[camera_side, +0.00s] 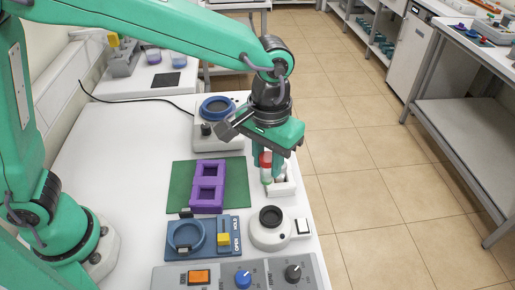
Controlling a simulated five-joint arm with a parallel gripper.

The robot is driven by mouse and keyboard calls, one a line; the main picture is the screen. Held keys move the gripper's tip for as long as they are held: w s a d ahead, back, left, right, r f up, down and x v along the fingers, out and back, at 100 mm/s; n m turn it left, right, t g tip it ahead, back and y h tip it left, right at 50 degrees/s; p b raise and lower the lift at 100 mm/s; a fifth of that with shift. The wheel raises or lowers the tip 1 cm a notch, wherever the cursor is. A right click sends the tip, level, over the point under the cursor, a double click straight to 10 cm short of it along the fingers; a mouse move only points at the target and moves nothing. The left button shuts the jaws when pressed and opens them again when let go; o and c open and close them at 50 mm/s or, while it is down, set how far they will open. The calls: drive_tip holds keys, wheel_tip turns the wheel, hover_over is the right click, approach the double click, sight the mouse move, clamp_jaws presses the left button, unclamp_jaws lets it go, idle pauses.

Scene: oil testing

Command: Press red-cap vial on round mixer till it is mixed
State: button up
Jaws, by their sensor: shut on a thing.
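A red-cap vial (265,161) is between the fingers of my gripper (267,174), upright with its red cap showing. My gripper is shut on it, pointing down over a small white rack (285,187). I cannot tell whether the vial's bottom is in the rack or above it. The round mixer (270,229), white with a dark round cup on top, stands in front of the rack, toward the near edge of the table. The vial is apart from the mixer.
A purple two-well holder (207,196) sits on a green mat (180,185). A blue fixture (188,240) with a yellow block lies nearer. A control panel (220,275) with knobs fills the near edge. A white device with a blue ring (216,108) stands behind.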

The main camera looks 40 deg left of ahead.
drive_tip(key=s+d, duration=0.2)
drive_tip(key=d, duration=0.1)
drive_tip(key=shift+s+d+f, duration=0.1)
drive_tip(key=shift+f, duration=0.1)
hover_over(271, 217)
drive_tip(key=shift+f, duration=3.15)
